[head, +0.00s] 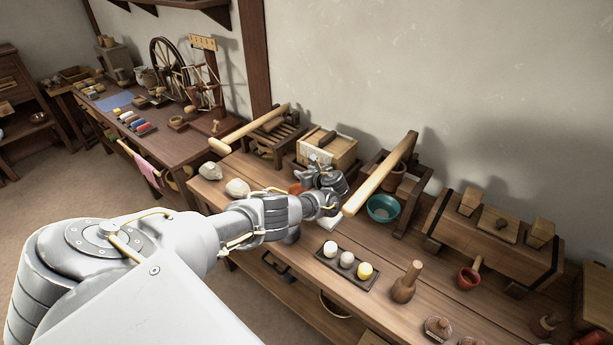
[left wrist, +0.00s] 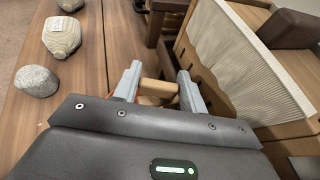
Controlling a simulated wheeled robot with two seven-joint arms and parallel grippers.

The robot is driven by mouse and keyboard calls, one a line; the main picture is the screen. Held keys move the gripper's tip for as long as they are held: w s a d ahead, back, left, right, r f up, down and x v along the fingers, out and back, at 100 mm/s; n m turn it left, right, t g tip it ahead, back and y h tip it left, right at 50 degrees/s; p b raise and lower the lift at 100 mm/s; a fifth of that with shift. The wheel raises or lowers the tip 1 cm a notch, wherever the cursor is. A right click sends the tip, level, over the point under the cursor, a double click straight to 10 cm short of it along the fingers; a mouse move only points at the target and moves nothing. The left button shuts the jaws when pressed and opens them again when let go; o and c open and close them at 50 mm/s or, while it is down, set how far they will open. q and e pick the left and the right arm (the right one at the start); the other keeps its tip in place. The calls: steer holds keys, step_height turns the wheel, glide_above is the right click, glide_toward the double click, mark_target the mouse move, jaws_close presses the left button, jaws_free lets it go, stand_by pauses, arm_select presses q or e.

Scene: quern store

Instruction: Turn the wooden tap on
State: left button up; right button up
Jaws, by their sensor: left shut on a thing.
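My left gripper (head: 322,177) is over the back bench, in front of a pale wooden box. In the left wrist view its two grey fingers (left wrist: 160,88) are shut on a short, light wooden piece, which I take to be the wooden tap (left wrist: 157,89). The piece spans the gap between the fingers, and its lower part is hidden by the gripper body. Its turn angle cannot be told. In the head view the gripper hides the tap. My right gripper is not in view.
A pleated cream surface (left wrist: 240,65) rises close to the right of the fingers.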

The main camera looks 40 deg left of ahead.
arm_select(q)
steer(key=shift+n+g+y+b, duration=0.4)
steer(key=shift+n+g+b, duration=1)
steer(key=shift+g+b, duration=0.25)
steer(key=o, duration=1)
